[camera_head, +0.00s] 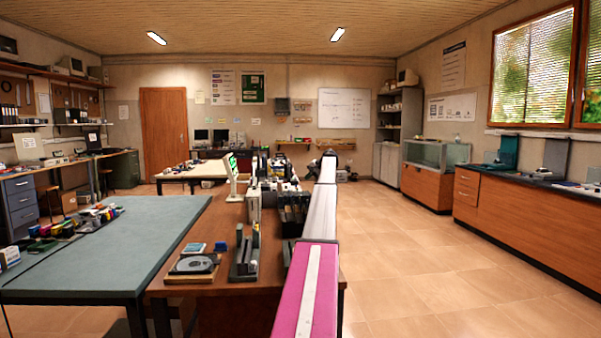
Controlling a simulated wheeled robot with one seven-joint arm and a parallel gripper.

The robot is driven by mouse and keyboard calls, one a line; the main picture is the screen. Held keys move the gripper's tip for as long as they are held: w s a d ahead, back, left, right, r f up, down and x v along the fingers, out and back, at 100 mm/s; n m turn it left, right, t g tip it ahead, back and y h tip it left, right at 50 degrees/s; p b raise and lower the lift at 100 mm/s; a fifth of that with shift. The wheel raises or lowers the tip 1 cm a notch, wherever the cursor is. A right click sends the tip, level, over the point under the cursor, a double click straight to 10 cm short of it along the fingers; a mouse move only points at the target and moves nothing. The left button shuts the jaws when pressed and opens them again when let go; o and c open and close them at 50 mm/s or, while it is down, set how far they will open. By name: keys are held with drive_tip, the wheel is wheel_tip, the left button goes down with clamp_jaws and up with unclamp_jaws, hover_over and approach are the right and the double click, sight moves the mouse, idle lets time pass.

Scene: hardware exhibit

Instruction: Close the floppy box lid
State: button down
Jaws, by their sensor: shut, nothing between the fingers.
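On the dark counter at the right stands what looks like the floppy box (494,166), small and distant. A teal see-through panel (508,148), which looks like its lid, stands upright at its back, so the lid appears open. My pink and white arm (320,212) reaches straight ahead through the middle of the picture, well left of that counter. I cannot make out my gripper at its far end, and its fingers are not seen.
A long wooden cabinet (524,209) carries the counter. Grey-green tables (100,262) and a brown table (205,289) with hardware are at the left. Tiled floor (420,280) lies open between my arm and the cabinet. A glass display case (428,155) stands farther back.

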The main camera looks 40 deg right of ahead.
drive_tip(key=s+d+f+t+y, duration=0.1)
drive_tip(key=d+f, duration=0.1)
drive_tip(key=f, duration=0.3)
drive_tip(key=s+d+f+m+t+y, duration=0.1)
drive_tip(key=s+d+f, duration=0.1)
drive_tip(key=f, duration=0.3)
drive_tip(key=shift+d+t+y, duration=0.3)
drive_tip(key=shift+d+y, duration=0.1)
drive_tip(key=shift+d, duration=0.15)
drive_tip(key=shift+s+f, duration=0.15)
drive_tip(key=shift+f, duration=0.05)
